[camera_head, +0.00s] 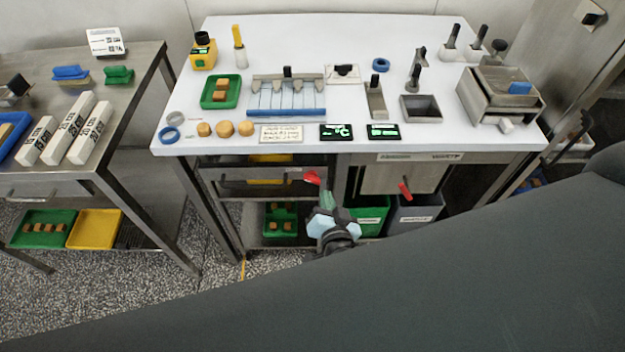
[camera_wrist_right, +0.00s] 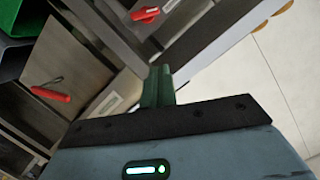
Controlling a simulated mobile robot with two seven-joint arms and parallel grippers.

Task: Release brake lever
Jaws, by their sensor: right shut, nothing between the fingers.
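Two red handles show under the front edge of the white worktable; I cannot tell for certain which is the brake lever. My left gripper is out of view.
The white worktable (camera_head: 340,140) carries a green tray (camera_head: 238,92), a blue-edged rack (camera_head: 285,112) and a metal box machine (camera_head: 470,95). Green and grey bins (camera_head: 415,228) stand below. A steel side table (camera_head: 140,75) is at left. My dark arm covers the lower right.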

